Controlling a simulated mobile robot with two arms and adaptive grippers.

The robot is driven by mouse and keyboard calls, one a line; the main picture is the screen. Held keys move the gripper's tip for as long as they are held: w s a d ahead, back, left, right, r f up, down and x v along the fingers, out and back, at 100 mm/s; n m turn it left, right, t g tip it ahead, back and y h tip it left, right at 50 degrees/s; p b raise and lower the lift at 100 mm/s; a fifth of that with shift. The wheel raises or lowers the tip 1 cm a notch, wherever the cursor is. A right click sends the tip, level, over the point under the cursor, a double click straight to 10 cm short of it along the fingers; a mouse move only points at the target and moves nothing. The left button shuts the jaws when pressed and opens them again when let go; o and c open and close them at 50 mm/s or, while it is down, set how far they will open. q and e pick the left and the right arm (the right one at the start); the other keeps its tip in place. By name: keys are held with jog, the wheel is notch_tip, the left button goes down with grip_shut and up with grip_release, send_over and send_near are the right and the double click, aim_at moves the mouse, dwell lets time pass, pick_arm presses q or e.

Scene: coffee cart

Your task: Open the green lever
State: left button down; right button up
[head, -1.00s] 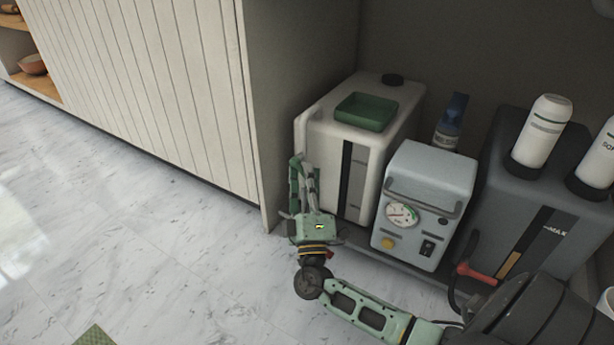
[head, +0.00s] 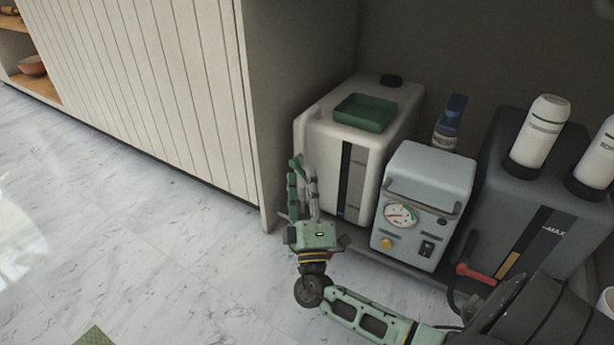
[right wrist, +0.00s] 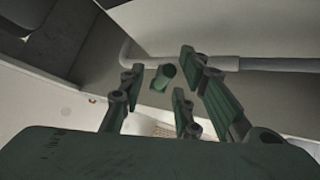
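The green lever (right wrist: 162,76) shows in the right wrist view as a short dark green cylinder, by a grey pipe (right wrist: 230,62). In that view it appears between the fingers of my right gripper (right wrist: 158,88); I cannot tell whether they touch it. The fingers are apart. In the head view my right gripper (head: 303,165) points away from me, along the left side of the white tank (head: 335,140). The lever cannot be made out in the head view. My left gripper is not in view.
A grey-blue box with a gauge (head: 425,190) stands right of the white tank. A dark grey tank (head: 530,170) with a red-handled lever (head: 477,273) is further right. A panelled cabinet wall (head: 150,80) stands at left. The tiled floor (head: 110,230) is mostly clear.

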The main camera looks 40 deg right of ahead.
jog(key=v, duration=1)
jog(key=shift+s, duration=0.2)
jog(key=shift+c, duration=0.2)
